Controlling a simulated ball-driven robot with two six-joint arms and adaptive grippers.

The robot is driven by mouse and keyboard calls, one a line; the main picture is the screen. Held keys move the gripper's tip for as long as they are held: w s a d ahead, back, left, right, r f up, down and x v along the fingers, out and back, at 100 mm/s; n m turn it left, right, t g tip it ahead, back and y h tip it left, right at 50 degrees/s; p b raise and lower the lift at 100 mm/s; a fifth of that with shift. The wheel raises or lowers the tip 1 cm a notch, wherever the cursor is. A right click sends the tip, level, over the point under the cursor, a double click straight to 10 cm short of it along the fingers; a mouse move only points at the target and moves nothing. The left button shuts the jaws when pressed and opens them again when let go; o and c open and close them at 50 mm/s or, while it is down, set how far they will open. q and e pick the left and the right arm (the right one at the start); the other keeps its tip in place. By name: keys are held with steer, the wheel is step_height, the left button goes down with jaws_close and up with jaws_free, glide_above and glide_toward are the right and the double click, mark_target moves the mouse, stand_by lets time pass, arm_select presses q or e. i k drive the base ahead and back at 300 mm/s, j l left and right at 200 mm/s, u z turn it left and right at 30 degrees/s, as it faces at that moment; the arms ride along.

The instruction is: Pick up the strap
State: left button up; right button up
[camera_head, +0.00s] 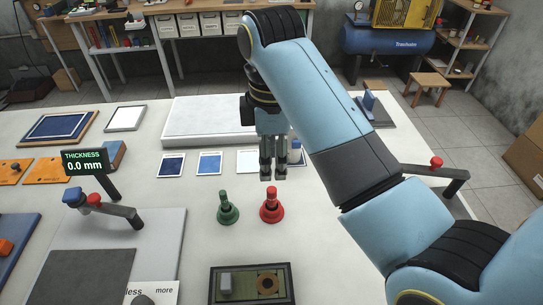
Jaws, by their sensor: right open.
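I cannot clearly make out a strap in this view. My right gripper (273,172) points down over the middle of the white table (190,200), beyond a red knob-topped piece (271,210) and a green one (228,212). Its two dark fingers are slightly apart with nothing visible between them. My own right arm hides part of the table's right side. A dark tray (216,290) at the front holds a small grey block (225,283) and a copper-coloured ring (267,283). My left gripper is not in view.
A thickness display (83,162) reading 0.0 mm stands at left, with a blue-and-red-knobbed lever post (108,208) nearby. Blue and white sample cards (209,163) lie beside the gripper. A pale slab (205,118) lies behind. A red-knobbed bar (437,170) stands at right.

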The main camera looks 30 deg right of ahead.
mark_target(243, 286)
steer(key=k+j, duration=0.65)
steer(key=k, duration=0.25)
